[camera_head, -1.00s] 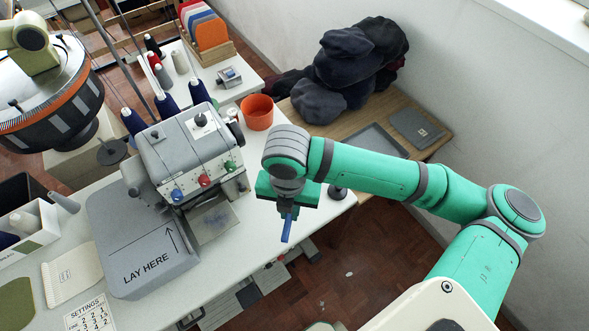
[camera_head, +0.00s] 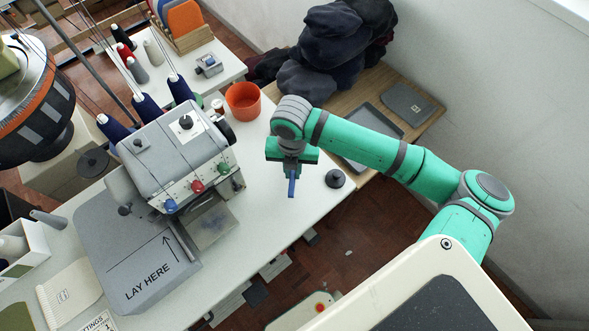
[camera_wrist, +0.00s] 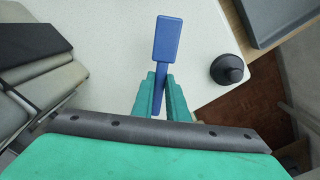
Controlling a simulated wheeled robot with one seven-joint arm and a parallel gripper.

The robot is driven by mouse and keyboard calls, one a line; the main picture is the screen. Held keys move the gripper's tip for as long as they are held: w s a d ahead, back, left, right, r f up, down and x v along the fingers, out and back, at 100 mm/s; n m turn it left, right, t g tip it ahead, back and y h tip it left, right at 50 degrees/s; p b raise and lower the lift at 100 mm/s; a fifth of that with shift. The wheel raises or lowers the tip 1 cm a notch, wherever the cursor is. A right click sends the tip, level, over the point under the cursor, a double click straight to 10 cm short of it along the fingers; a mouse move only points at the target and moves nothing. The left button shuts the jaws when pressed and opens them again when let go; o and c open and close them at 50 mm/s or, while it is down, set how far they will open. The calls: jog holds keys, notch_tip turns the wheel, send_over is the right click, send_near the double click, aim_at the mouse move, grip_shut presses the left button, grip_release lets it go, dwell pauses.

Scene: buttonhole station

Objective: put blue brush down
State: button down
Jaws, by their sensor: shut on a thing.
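The blue brush (camera_wrist: 167,42) is held between the two green fingers of my gripper (camera_wrist: 161,85) in the wrist view. In the head view the brush (camera_head: 292,184) hangs below my gripper (camera_head: 292,168), above the white table (camera_head: 265,210) near its right edge. My gripper is shut on the brush. I cannot tell how large the gap is between the brush and the table top.
A black knobbed disc (camera_head: 335,178) sits at the table's right corner; it also shows in the wrist view (camera_wrist: 228,68). The grey sewing machine (camera_head: 175,155) stands to the left. An orange cup (camera_head: 243,101) stands behind. Bare table lies around the brush.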

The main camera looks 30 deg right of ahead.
aim_at(293, 173)
jog(key=shift+w+d+f, duration=0.15)
jog(key=shift+w+f, duration=0.1)
jog(key=shift+f, duration=0.15)
jog(key=f, duration=0.3)
jog(key=shift+w+f, duration=0.1)
jog(key=shift+w, duration=0.25)
jog(key=shift+s+d, duration=0.15)
jog(key=shift+s, duration=0.2)
jog(key=shift+f, duration=0.15)
jog(key=c, duration=1.7)
grip_release()
jog(key=shift+w, duration=0.1)
jog(key=shift+c, duration=0.2)
jog(key=shift+w+r, duration=0.1)
jog(key=shift+r, duration=0.35)
notch_tip(293, 173, up, 10)
jog(key=shift+r, duration=0.7)
